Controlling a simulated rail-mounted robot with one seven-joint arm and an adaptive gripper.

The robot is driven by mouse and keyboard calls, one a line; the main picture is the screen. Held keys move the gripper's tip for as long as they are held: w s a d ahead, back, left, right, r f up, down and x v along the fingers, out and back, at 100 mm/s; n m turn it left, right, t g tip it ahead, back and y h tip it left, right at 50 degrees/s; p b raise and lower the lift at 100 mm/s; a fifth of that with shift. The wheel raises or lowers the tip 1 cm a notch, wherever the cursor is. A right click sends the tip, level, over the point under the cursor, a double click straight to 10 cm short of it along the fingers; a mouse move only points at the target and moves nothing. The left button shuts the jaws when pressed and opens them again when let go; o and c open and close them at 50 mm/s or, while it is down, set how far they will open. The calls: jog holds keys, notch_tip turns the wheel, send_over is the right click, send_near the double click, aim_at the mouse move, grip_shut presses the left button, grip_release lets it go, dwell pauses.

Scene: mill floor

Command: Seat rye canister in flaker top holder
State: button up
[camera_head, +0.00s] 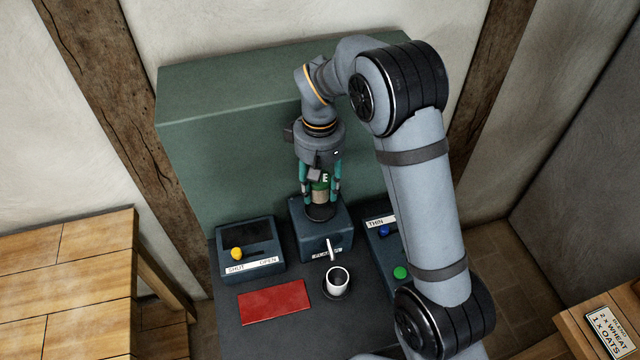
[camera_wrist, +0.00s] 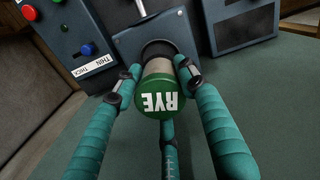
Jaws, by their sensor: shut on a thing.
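The rye canister (camera_head: 321,194) has a pale body and a green lid marked RYE, which faces the wrist camera (camera_wrist: 160,97). My gripper (camera_head: 320,188) is shut on the canister, with its teal fingers around it; they also show in the wrist view (camera_wrist: 158,78). The flaker (camera_head: 338,238) is a dark blue-grey box below the gripper. Its top holder is a round black ring (camera_head: 319,213), also visible in the wrist view (camera_wrist: 158,47). The canister's lower end lines up with the ring; I cannot tell how deep it sits, if at all.
A box marked SHUT and OPEN with a yellow knob (camera_head: 237,254) stands left of the flaker. A box marked THIN (camera_head: 379,221) with a blue knob stands right. A white cup (camera_head: 337,281) and a red mat (camera_head: 274,302) are in front. A green cabinet (camera_head: 230,130) rises behind.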

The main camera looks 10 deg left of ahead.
aim_at(320, 199)
jog(key=shift+f+b, duration=1.3)
jog(key=shift+f, duration=0.65)
jog(key=shift+f+b, duration=0.65)
jog(key=shift+b, duration=0.05)
jog(key=o, duration=1.1)
jog(key=shift+o, duration=0.2)
notch_tip(320, 199, up, 11)
jog(key=p, duration=0.9)
jog(key=shift+r, duration=0.15)
jog(key=shift+f, duration=0.25)
notch_tip(320, 199, down, 10)
jog(key=b, duration=0.8)
